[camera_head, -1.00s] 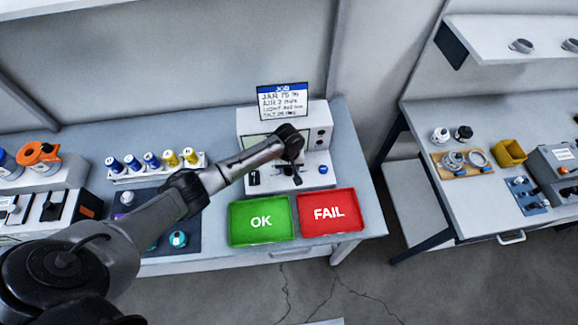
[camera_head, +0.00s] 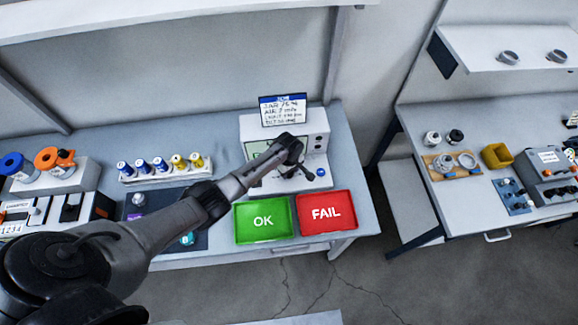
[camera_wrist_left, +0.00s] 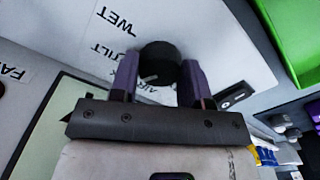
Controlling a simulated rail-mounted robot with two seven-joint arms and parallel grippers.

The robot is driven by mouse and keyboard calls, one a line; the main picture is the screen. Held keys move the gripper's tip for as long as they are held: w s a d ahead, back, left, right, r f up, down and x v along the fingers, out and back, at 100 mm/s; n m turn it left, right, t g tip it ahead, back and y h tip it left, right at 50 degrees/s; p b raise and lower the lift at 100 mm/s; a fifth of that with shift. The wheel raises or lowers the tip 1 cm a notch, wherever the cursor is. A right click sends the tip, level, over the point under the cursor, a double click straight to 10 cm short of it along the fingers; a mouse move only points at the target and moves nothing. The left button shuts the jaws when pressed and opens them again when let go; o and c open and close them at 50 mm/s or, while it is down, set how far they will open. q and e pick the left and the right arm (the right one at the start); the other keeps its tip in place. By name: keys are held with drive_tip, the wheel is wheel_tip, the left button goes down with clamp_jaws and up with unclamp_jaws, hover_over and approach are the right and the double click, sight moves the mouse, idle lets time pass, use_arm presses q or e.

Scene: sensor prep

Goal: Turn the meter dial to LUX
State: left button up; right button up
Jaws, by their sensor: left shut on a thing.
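The meter (camera_head: 315,120) is a pale box on the bench, with a job card (camera_head: 283,108) above it. Its dial (camera_wrist_left: 158,62) is a round black knob with a short white pointer mark, seen in the left wrist view. Printed labels surround it; WET (camera_wrist_left: 115,20) reads clearly, another seems to be TILT, and one is partly hidden by the fingers. My left gripper (camera_wrist_left: 154,76) is shut on the dial, one finger on each side. In the head view my left gripper (camera_head: 308,172) is at the meter's front panel, and my wrist hides the dial.
A green OK tray (camera_head: 262,237) and a red FAIL tray (camera_head: 327,222) lie in front of the meter. A rack (camera_head: 165,172) of blue-capped and yellow-capped vials stands to its left. A second bench (camera_head: 470,215) with other equipment is on the right.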

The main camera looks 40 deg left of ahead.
use_arm(q)
drive_tip(key=shift+n+p, duration=0.5)
drive_tip(key=shift+n, duration=0.3)
drive_tip(key=o, duration=0.9)
drive_tip(key=shift+r+p, duration=1)
drive_tip(key=shift+r, duration=5.9)
